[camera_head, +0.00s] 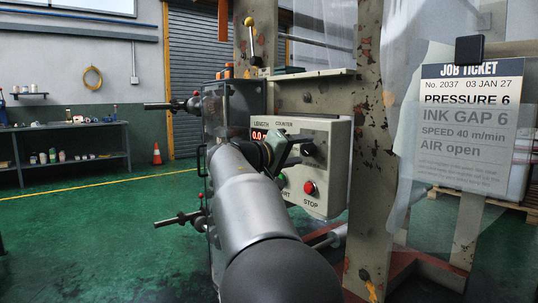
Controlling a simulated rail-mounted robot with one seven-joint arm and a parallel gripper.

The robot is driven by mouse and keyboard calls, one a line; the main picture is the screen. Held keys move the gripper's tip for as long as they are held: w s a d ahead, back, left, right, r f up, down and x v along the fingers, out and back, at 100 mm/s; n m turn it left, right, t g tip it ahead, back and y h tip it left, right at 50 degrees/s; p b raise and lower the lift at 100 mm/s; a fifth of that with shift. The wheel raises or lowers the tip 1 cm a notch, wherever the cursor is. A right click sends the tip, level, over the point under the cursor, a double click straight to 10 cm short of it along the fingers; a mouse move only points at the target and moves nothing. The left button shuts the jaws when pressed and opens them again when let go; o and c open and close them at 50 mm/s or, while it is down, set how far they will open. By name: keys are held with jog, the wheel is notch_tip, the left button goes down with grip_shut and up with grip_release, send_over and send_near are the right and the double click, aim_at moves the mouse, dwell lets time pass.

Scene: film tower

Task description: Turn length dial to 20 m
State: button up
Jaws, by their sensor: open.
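The control panel (336,152) is a pale box on the machine frame, marked LENGTH COUNTER at the top. A red lit display (259,135) at its left reads about 0.0, its right part hidden by my gripper. A dark knob (309,148), which looks like the length dial, sits on the panel face. Its pointer and scale cannot be read. My gripper (294,150) is open in front of the panel, close to the left of the knob; I cannot tell if it touches. My arm hides the panel's lower left.
Below the knob are a red STOP button (309,187) and a green start button (281,182), partly covered. A job ticket (472,125) hangs at right, reading pressure 6, ink gap 6. Handled rods (180,218) stick out at left. Rusty posts (372,130) stand right of the panel.

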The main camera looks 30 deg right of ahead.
jog(key=s+a+p, duration=0.1)
jog(key=a+p, duration=0.1)
jog(key=a, duration=1.3)
jog(key=shift+s+a+p, duration=0.3)
jog(key=shift+s+a, duration=0.05)
jog(key=s+a+f+n+y+p, duration=0.1)
jog(key=s+a+y+p, duration=0.4)
jog(key=s+p, duration=0.3)
jog(key=s+a+f+n+g+y+p, duration=0.1)
jog(key=s+a+y+p, duration=0.4)
jog(key=p, duration=1)
jog(key=s+a+f+n+y+p, duration=0.1)
jog(key=s+a+n+y+p, duration=0.2)
jog(key=s+p, duration=0.9)
jog(key=a+y, duration=0.3)
jog(key=y, duration=0.2)
jog(key=shift+f, duration=0.35)
